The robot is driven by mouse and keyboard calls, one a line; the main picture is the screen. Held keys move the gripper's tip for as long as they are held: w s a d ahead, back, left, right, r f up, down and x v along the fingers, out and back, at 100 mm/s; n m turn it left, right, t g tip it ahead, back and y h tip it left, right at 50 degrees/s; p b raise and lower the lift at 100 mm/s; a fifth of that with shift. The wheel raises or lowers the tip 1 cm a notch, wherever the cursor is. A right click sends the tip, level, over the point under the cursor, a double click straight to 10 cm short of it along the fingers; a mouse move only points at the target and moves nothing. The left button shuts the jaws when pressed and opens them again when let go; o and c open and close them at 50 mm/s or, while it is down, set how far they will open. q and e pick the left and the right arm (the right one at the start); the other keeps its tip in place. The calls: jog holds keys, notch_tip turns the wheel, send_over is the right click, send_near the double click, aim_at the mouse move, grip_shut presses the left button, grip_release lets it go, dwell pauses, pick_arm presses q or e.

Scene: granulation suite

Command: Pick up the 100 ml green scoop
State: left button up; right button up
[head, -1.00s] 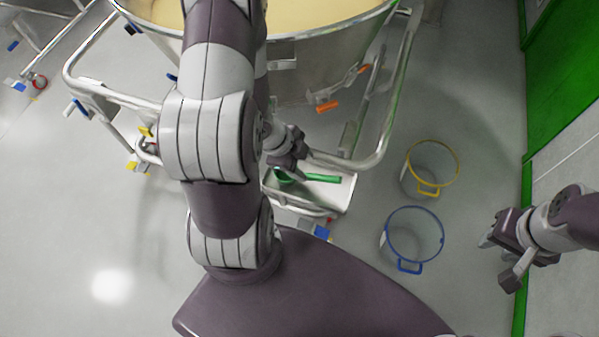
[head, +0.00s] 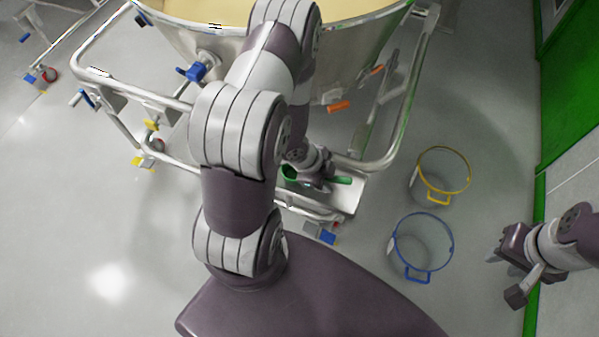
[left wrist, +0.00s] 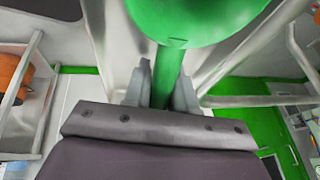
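The green scoop (head: 342,180) lies over a pale metal ledge (head: 350,198) below the big steel bowl. My left gripper (head: 314,182) is over the middle of the scoop and hides part of it. In the left wrist view the scoop's round bowl (left wrist: 195,18) is at the top, and its handle runs down between the two fingers (left wrist: 163,88). The fingers sit close on both sides of the handle; whether they press on it I cannot tell. My right gripper (head: 502,278) is open and empty at the right, away from the scoop.
The steel bowl (head: 340,62) holds pale material and stands in a tubular frame (head: 385,155) around the ledge. A green wall (head: 570,105) is further right.

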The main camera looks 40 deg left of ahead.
pick_arm(q)
grip_shut()
